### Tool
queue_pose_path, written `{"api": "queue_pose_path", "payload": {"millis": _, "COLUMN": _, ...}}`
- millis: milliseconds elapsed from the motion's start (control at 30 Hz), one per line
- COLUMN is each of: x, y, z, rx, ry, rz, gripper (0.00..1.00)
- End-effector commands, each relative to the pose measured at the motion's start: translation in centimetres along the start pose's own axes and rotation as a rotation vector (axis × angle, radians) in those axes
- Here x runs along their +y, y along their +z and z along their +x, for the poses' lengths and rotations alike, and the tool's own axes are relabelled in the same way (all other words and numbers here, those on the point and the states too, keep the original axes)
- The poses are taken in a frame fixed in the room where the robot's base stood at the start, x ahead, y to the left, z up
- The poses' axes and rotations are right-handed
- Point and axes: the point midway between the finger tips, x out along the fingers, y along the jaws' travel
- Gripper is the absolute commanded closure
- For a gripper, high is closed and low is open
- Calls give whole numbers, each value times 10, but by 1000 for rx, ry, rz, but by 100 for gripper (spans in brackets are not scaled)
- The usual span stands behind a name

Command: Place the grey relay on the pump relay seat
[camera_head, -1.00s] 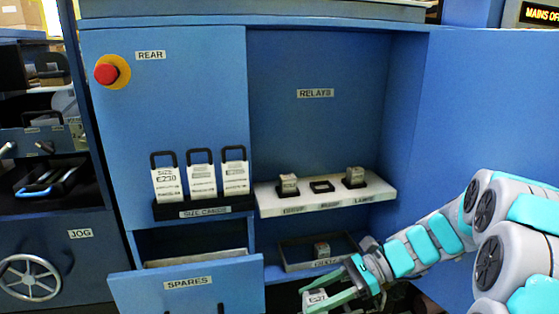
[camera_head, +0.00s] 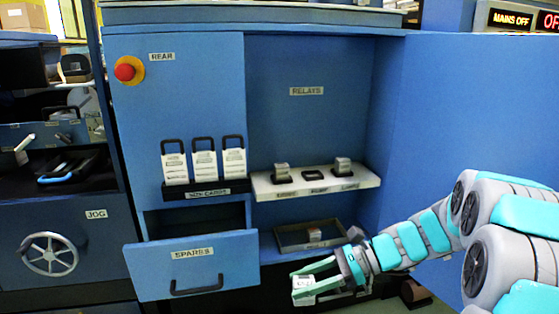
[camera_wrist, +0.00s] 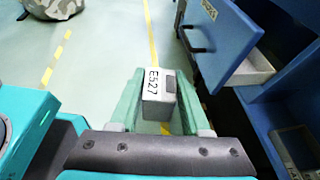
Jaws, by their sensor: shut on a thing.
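My gripper (camera_head: 298,284) is shut on a grey relay (camera_head: 303,289), a small pale block, low in front of the cabinet. In the wrist view the relay (camera_wrist: 157,100) sits between the green fingers, with "E527" on its top face. The pump relay seat (camera_head: 313,172) is the empty dark socket in the middle of the white relay shelf (camera_head: 360,182). It lies above and a little right of my gripper, well apart from it. A relay stands on the seat to its left (camera_head: 283,173), and another on the seat to its right (camera_head: 343,167).
A dark tray (camera_head: 283,246) under the shelf holds a small block (camera_head: 314,235). The spares drawer (camera_head: 190,267) stands open left of my gripper.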

Motion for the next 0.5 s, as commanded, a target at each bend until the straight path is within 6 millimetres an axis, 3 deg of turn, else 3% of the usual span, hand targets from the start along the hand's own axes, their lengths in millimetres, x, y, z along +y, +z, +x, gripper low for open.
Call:
{"api": "queue_pose_path", "payload": {"millis": 267, "x": -56, "y": 20, "z": 6, "rx": 4, "ry": -194, "rz": 78, "gripper": 100}}
{"api": "queue_pose_path", "payload": {"millis": 367, "x": -86, "y": 29, "z": 4, "rx": 3, "ry": -316, "rz": 129, "gripper": 100}}
{"api": "queue_pose_path", "payload": {"millis": 500, "x": -139, "y": 35, "z": -15, "rx": 3, "ry": -566, "rz": 234, "gripper": 100}}
